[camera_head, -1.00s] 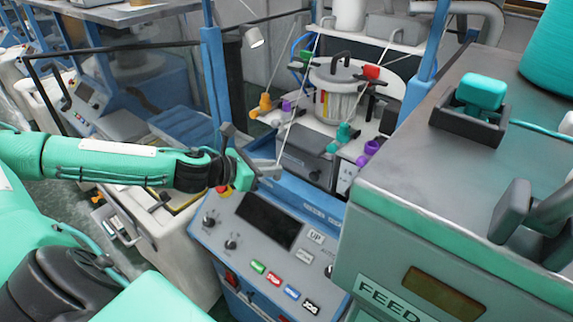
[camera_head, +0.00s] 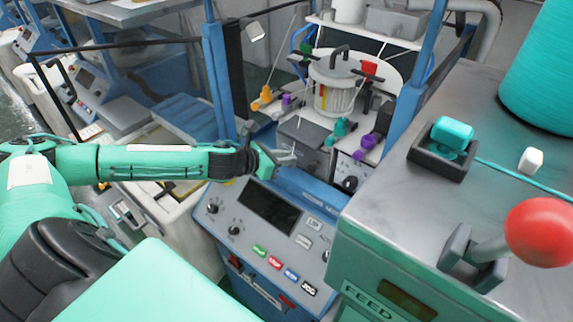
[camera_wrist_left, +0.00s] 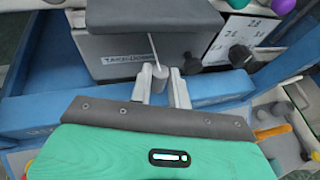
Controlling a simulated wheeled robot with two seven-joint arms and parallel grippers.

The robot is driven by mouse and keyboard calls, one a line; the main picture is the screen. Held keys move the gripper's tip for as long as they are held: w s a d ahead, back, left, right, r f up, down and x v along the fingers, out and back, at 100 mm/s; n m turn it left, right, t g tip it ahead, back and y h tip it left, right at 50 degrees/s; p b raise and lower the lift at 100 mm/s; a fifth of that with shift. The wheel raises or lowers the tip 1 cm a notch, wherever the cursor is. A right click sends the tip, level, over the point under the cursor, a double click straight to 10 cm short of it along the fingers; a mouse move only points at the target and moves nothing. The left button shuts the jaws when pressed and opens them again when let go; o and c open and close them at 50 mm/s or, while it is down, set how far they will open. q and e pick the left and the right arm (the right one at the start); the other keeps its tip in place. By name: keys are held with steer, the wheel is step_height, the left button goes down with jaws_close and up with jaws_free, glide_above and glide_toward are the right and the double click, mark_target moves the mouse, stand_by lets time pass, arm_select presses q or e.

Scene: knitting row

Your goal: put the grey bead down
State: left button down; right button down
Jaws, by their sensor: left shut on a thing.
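My left gripper (camera_head: 286,157) reaches in from the left, above the blue panel edge beside the control console. In the left wrist view its two pale fingers (camera_wrist_left: 162,92) are shut on the small grey bead (camera_wrist_left: 160,72). A thin pale strand or rod runs up from the bead toward the dark grey TAKE-DOWN box (camera_wrist_left: 120,58). The bead is too small to make out in the head view. My right gripper is not in view.
The console (camera_head: 265,215) with screen, knobs and coloured buttons stands below the gripper. The knitting cylinder (camera_head: 340,85) and coloured yarn feeders are behind it.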

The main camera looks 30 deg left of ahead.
arm_select(q)
steer(key=shift+w+f+p, duration=0.2)
steer(key=shift+f+p, duration=0.3)
steer(key=shift+f, duration=0.35)
steer(key=shift+w+f+p, duration=0.15)
steer(key=shift+f+p, duration=0.35)
steer(key=shift+f, duration=0.5)
steer(key=shift+f, duration=0.15)
steer(key=c, duration=1.3)
jaws_free()
